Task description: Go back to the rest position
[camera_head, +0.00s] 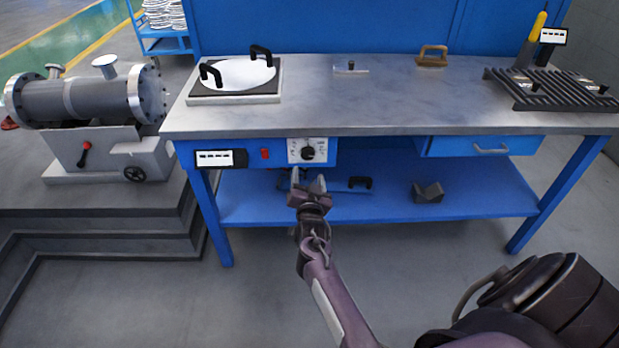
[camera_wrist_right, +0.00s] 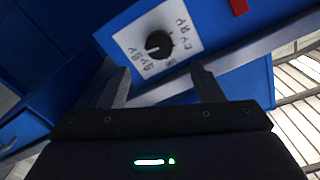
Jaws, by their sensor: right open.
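My right gripper (camera_head: 308,183) is in front of the blue workbench (camera_head: 400,100), just below the black dial knob (camera_head: 308,153) on its white plate. Its jaws are open and empty. In the right wrist view the two fingers of the right gripper (camera_wrist_right: 163,85) stand apart, with the dial knob (camera_wrist_right: 159,44) beyond and between them, not touched as far as I can see. My left gripper is in neither view.
A red switch (camera_head: 265,154) and a display (camera_head: 220,158) sit left of the dial. A drawer (camera_head: 485,146) is at the right. A flanged shell (camera_head: 85,98) stands on the left. The lower shelf (camera_head: 380,205) lies behind my gripper. A black slatted rack (camera_head: 555,90) is on the benchtop.

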